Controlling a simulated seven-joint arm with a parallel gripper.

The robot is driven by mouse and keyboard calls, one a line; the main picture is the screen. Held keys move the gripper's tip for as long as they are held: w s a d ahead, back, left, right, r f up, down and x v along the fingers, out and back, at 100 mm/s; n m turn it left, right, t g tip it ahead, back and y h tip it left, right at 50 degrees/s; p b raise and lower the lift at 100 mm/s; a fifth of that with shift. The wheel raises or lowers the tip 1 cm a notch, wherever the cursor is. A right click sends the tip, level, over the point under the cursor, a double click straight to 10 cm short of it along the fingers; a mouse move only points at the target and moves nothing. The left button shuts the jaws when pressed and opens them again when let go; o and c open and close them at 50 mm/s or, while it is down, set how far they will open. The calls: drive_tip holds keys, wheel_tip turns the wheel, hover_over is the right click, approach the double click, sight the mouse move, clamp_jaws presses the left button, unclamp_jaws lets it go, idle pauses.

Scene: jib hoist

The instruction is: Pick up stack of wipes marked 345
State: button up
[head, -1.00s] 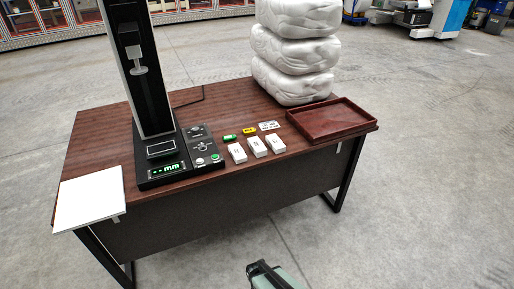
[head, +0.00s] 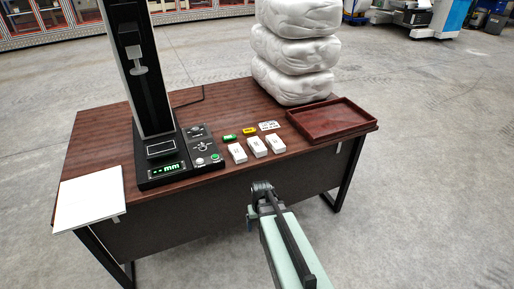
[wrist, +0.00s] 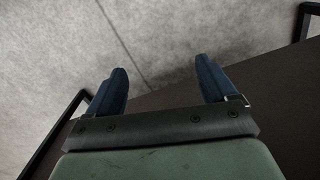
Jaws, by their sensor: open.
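Three small white stacks of wipes lie in a row near the front edge of the desk: a left one (head: 238,153), a middle one (head: 257,147) and a right one (head: 275,143). Their marks are too small to read, so I cannot tell which is 345. My gripper (head: 251,218) is in front of the desk, below its top edge and apart from the stacks. In the wrist view my gripper (wrist: 167,88) is open with nothing between its two blue fingers. The floor and the desk's dark front panel show there.
The brown desk (head: 230,105) holds a black test stand (head: 147,90), a green item (head: 229,137), a yellow item (head: 249,131), a white card (head: 269,126), an empty red-brown tray (head: 345,132) and wrapped white bundles (head: 295,50). A white sheet (head: 90,198) overhangs the left corner.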

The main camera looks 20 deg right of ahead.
drive_tip(key=w+d+r+t, duration=0.2)
drive_tip(key=w+d+r, duration=0.2)
drive_tip(key=w+r, duration=0.55)
drive_tip(key=w+d+r+t, duration=0.25)
drive_tip(key=w+r, duration=0.35)
drive_tip(key=r, duration=0.6)
drive_tip(key=w+d+r+t, duration=0.1)
drive_tip(key=w+d+r, duration=0.3)
drive_tip(key=w+r, duration=0.45)
drive_tip(key=n, duration=0.3)
hover_over(257, 144)
drive_tip(key=s, duration=0.2)
drive_tip(key=shift+g, duration=0.35)
drive_tip(key=f, duration=0.6)
drive_tip(key=shift+a+f, duration=0.3)
drive_tip(key=shift+f, duration=0.05)
drive_tip(key=x, duration=0.4)
drive_tip(key=shift+w+d+f, duration=0.2)
drive_tip(key=shift+d+f, duration=0.15)
drive_tip(key=shift+d, duration=0.05)
drive_tip(key=shift+f, duration=0.15)
drive_tip(key=shift+f, duration=0.25)
